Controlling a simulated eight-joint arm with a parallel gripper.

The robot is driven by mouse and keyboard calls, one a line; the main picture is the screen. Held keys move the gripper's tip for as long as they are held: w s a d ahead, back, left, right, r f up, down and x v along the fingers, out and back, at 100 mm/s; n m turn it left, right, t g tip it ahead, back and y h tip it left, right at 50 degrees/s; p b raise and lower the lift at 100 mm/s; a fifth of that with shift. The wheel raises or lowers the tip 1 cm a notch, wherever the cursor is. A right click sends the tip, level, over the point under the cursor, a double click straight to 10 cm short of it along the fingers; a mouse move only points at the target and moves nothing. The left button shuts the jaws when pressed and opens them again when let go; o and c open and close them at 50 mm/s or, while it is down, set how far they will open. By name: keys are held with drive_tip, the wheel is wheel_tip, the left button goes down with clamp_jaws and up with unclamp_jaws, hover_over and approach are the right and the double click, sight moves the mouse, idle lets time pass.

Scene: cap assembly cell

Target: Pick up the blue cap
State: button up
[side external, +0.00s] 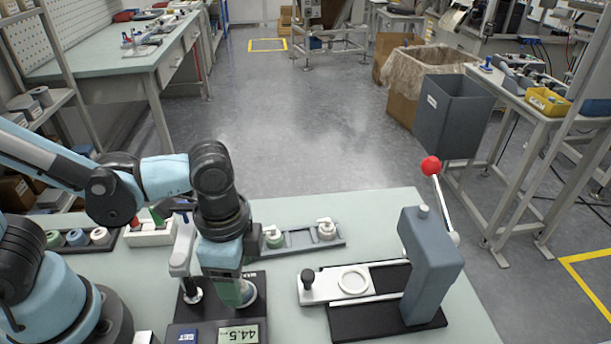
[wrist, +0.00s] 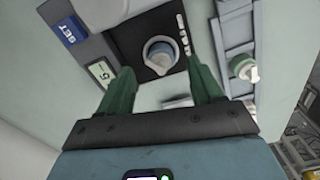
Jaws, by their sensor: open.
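My gripper (side external: 236,292) points down over the black measuring device with the lit readout. In the wrist view its two green fingers (wrist: 160,75) are apart, with nothing between the tips. A pale cap-like part with a blue-grey top (wrist: 160,53) sits on the device's dark plate, ahead of the fingers. In the side view this part (side external: 248,294) is partly hidden by my gripper. A blue-grey cap (side external: 76,237) also stands in the dark rack at the left, between a green one and a pale one.
The display (side external: 239,335) reads 44.5. A grey tray (side external: 300,240) with green and pale parts lies behind my gripper. A press (side external: 430,265) with a red-knobbed lever stands to the right, with a sliding plate (side external: 325,285). A white holder (side external: 150,234) is at the left.

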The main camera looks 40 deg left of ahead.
drive_tip(key=shift+f, duration=1.55)
drive_tip(key=c, duration=0.8)
